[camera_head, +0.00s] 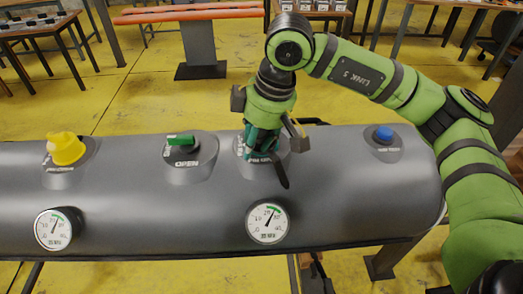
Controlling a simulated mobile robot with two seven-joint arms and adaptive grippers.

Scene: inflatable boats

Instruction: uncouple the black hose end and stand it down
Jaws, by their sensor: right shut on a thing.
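My right gripper (262,148) reaches down from above onto a fitting at the middle of the grey inflatable tube (215,222). It is shut on the black hose end, which the jaws mostly hide. A dark narrow piece (283,174) shows just below and right of the jaws; I cannot tell whether it is part of the hose end. The label under the gripper is partly covered. I cannot see whether the hose end is still locked in its fitting. My left gripper is out of view.
Along the tube are a yellow cap (65,149), a green handle (181,141) marked OPEN and a blue cap (384,133). Two round gauges, left (58,229) and right (267,222), face front. An orange-topped bench (190,15) stands behind on open yellow floor.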

